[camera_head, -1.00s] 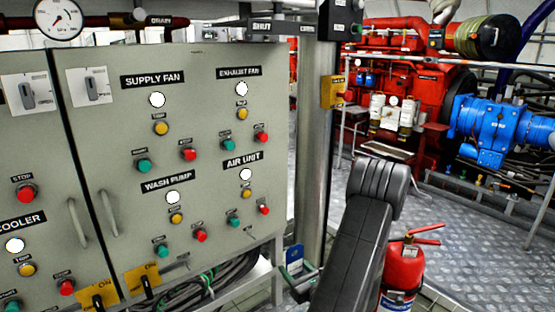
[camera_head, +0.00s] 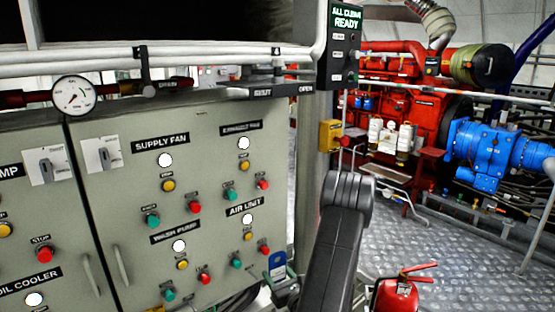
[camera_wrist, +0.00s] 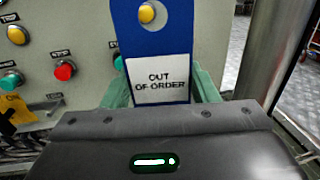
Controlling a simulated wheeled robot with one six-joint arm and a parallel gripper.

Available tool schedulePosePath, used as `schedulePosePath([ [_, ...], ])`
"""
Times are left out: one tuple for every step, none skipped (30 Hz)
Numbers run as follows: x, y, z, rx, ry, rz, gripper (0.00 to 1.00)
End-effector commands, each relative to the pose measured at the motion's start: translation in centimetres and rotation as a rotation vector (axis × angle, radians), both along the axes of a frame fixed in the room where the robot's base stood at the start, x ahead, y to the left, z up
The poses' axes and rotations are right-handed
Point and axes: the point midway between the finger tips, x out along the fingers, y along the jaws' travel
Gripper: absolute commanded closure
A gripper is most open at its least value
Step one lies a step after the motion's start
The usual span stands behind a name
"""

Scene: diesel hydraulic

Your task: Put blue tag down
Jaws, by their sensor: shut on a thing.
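The blue tag has a white label reading "OUT OF ORDER". In the wrist view the tag (camera_wrist: 128,35) stands upright, with a yellow button showing through the hole at its top. In the head view the tag (camera_head: 277,263) is small, at the lower right edge of the grey control panel (camera_head: 120,200). My gripper (camera_wrist: 160,92) has greenish fingers on either side of the tag's lower part and is shut on it. It also shows in the head view (camera_head: 281,280), partly hidden by my arm. The panel is behind the tag.
The panel carries buttons, lamps and handles. A yellow tag (camera_wrist: 14,109) hangs at the panel's lower part. A metal post (camera_wrist: 264,50) stands right of the gripper. A red fire extinguisher (camera_head: 396,295) stands right of my arm. A pressure gauge (camera_head: 74,95) is above the panel.

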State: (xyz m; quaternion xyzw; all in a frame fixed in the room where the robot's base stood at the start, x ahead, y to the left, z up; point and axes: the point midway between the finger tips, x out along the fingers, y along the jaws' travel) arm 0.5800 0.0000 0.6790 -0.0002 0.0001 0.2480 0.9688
Motion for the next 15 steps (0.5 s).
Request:
schedulePosePath([
  [0.0,0.0,1.8,0.001,0.002,0.0,0.68],
  [0.0,0.0,2.3,0.001,0.002,0.0,0.68],
  [0.0,0.0,2.9,0.001,0.002,0.0,0.68],
  [0.0,0.0,3.3,0.002,0.001,0.0,0.68],
  [0.0,0.0,3.8,0.002,0.001,0.0,0.68],
  [0.0,0.0,4.4,0.002,0.001,0.0,0.68],
  [0.0,0.0,4.8,0.002,0.001,0.0,0.68],
  [0.0,0.0,5.3,0.002,0.001,0.0,0.68],
  [0.0,0.0,5.9,0.002,0.001,0.0,0.68],
  [0.0,0.0,6.3,0.001,0.0,0.0,0.68],
  [0.0,0.0,6.8,0.001,0.0,0.0,0.68],
  [0.0,0.0,7.4,0.001,0.0,0.0,0.68],
  [0.0,0.0,7.8,0.001,0.0,0.0,0.68],
  [-0.1,0.0,8.3,0.0,0.001,-0.001,0.68],
  [-0.1,0.0,8.8,0.001,0.002,-0.001,0.68],
])
